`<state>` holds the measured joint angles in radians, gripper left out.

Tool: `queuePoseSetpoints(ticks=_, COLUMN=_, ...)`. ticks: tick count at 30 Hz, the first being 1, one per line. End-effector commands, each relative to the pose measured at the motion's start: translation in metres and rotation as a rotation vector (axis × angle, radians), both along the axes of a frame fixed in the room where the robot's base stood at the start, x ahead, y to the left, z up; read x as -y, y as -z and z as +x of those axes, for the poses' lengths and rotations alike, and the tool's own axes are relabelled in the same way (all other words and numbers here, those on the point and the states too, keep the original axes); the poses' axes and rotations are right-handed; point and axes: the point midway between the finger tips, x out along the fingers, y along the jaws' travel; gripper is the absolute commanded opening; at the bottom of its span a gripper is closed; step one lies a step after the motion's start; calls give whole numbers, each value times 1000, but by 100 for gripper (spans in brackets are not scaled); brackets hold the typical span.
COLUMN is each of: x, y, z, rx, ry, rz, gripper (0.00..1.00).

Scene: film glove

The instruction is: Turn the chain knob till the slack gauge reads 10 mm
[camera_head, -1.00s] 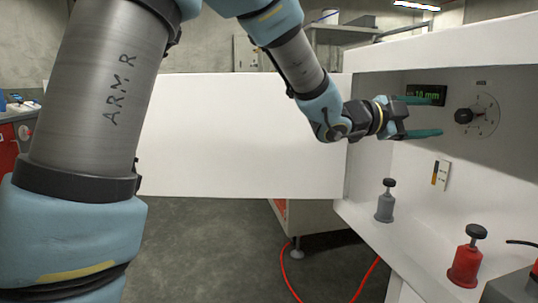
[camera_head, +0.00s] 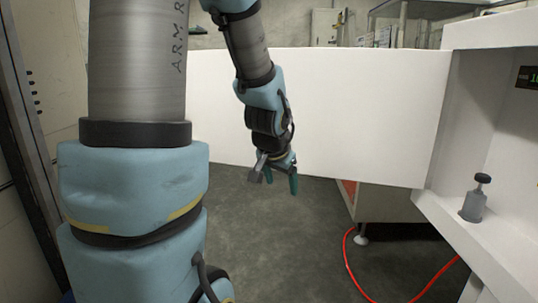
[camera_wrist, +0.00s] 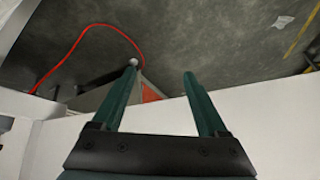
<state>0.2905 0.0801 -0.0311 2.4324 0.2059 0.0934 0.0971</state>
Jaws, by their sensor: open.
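The slack gauge (camera_head: 529,77) is a dark display with green digits, cut off at the right edge of the head view; its reading cannot be made out now. The chain knob is out of frame in both current views. My gripper (camera_head: 281,182) hangs low in front of the white panel, well left of the gauge, with its fingers pointing down. In the wrist view my gripper (camera_wrist: 160,75) has its two green fingers apart with nothing between them.
A long white panel (camera_head: 330,110) stands out leftwards from the white cabinet (camera_head: 437,210). A grey bottle with a black top (camera_head: 474,200) stands on the cabinet's ledge. A red hose (camera_head: 350,270) lies on the floor. The grey floor (camera_head: 290,250) below my gripper is clear.

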Motion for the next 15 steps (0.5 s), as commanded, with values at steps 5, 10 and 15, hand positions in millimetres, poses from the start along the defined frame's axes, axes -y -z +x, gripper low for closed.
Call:
queuePoseSetpoints(ticks=5, x=-64, y=26, z=-52, rx=-219, ry=-274, rz=-8, gripper=76)
queuePoseSetpoints(ticks=10, x=-101, y=42, z=-110, rx=-418, ry=-510, rz=-38, gripper=76)
queuePoseSetpoints(ticks=15, x=-98, y=-1, z=-109, rx=-417, ry=-503, rz=-37, gripper=76)
